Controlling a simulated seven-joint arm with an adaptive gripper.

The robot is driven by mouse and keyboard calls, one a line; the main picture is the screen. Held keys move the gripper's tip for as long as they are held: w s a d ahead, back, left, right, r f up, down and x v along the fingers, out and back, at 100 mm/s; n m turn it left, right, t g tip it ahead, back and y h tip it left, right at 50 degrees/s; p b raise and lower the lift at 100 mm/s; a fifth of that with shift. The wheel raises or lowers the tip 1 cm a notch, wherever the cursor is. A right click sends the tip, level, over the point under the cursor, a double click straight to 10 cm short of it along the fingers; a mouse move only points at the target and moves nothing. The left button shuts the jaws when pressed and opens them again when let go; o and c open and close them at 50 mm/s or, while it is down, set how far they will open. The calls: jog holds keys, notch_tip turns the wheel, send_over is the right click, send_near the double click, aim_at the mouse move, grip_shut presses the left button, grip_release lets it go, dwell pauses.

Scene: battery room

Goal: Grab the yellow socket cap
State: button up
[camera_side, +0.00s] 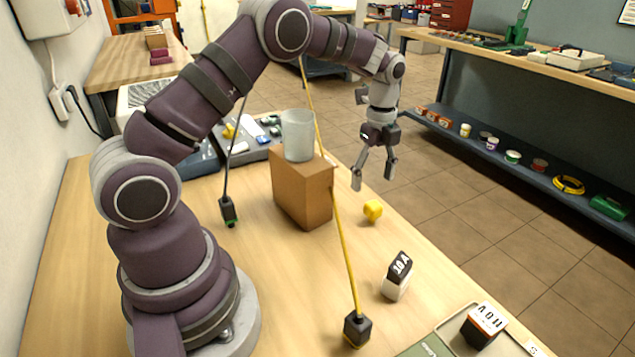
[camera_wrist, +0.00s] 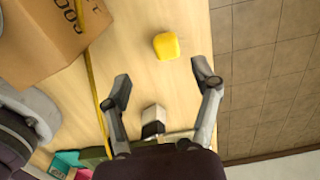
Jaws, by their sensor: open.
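The yellow socket cap (camera_side: 373,210) is a small rounded block on the wooden bench, right of the cardboard box. It also shows in the wrist view (camera_wrist: 166,46), beyond my fingertips and roughly between their lines. My gripper (camera_side: 374,178) hangs above the bench near its right edge, fingers pointing down, higher than the cap and apart from it. In the wrist view my gripper (camera_wrist: 161,75) has its two fingers spread wide with nothing between the tips.
A cardboard box (camera_side: 302,190) bears a translucent cup (camera_side: 297,135). A yellow cable runs past the box to a dark plug (camera_side: 357,330). A black-and-white block (camera_side: 397,276) and an orange-black block (camera_side: 483,325) stand nearer the front. The bench's right edge is close to the cap.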

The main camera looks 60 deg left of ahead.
aim_at(374, 204)
jog(key=f, duration=0.7)
jog(key=shift+w+d, duration=0.1)
jog(key=shift+w, duration=0.3)
jog(key=c, duration=1)
